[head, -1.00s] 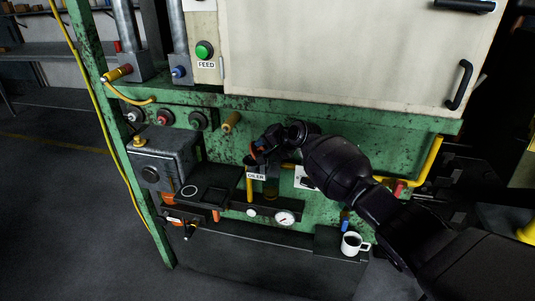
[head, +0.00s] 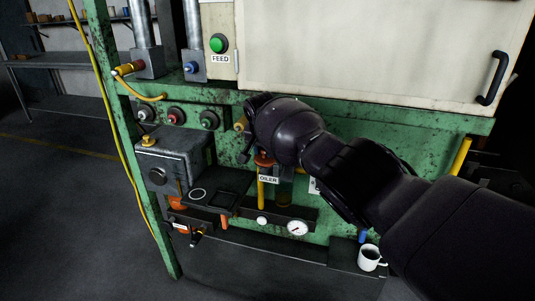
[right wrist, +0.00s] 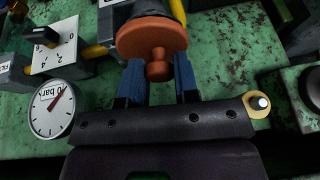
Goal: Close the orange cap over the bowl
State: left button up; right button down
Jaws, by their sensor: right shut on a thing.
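The orange cap (head: 264,160) shows just below my right wrist in the head view, above the OILER label. In the right wrist view the cap (right wrist: 152,37) is a round disc with a small knob facing me. My right gripper (right wrist: 160,76) has its two blue fingers on either side of the knob, their tips at the cap's edge, and is shut on the cap. The bowl (head: 285,190) is a dim amber glass right of the yellow tube. My wrist hides part of this area, and I cannot tell whether the cap touches the bowl. My left gripper is out of view.
A pressure gauge (head: 297,228) and a white mug (head: 369,257) are below. A grey box (head: 170,160) stands left, under several knobs. The cream door (head: 370,50) is above. In the wrist view, a gauge (right wrist: 52,108) is left and a brass-ringed knob (right wrist: 258,103) right.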

jog(key=shift+a+f+h+b, duration=0.15)
jog(key=shift+f+h+b, duration=0.15)
jog(key=shift+f+b, duration=0.15)
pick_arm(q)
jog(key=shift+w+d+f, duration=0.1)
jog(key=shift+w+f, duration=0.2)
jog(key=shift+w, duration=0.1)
pick_arm(e)
jog(key=shift+r, duration=0.1)
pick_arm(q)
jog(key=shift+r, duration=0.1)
pick_arm(e)
jog(key=c, duration=0.9)
grip_release()
jog(key=shift+w, duration=0.1)
jog(key=shift+o, duration=0.2)
jog(key=shift+r, duration=0.15)
